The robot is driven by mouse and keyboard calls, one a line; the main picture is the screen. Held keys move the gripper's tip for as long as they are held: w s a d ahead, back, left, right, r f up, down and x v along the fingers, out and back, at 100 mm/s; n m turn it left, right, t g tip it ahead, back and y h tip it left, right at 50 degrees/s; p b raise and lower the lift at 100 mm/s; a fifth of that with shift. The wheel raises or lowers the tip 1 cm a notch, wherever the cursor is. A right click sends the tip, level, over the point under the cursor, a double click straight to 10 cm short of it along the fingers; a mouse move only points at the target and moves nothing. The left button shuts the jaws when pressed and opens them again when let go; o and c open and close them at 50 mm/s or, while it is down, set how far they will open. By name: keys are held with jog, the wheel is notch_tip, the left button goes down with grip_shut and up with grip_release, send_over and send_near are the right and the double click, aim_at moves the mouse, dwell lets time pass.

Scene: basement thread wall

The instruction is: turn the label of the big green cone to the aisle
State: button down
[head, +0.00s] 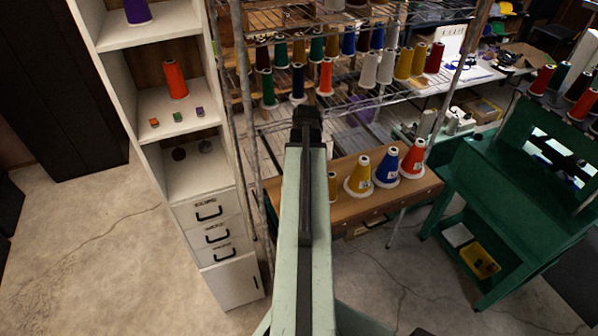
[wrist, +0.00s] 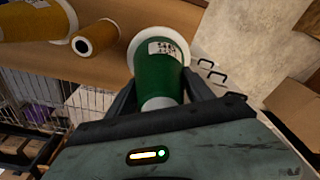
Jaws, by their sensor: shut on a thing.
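The big green cone (wrist: 157,78) is between the two fingers of my gripper (wrist: 161,88) in the wrist view, and my gripper is shut on it. Its wide white base rim points to the top of the picture. A white label (wrist: 168,50) with dark print shows on its side near that rim, on the face toward the wrist camera. In the head view my gripper (head: 307,117) is at the far end of my arm, over the wooden table (head: 345,215), and the green cone is hidden behind my arm. I cannot tell whether the cone touches the table.
A small yellow spool (head: 332,186) stands just right of my arm. Big yellow (head: 360,178), blue (head: 387,170) and red (head: 412,162) cones stand farther right on the table. A white cabinet (head: 208,190) is on the left; a wire rack (head: 345,100) with several cones is behind.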

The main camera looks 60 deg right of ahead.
jog(key=shift+f, duration=0.1)
jog(key=shift+c, duration=1.5)
grip_release()
jog(key=shift+w, duration=0.1)
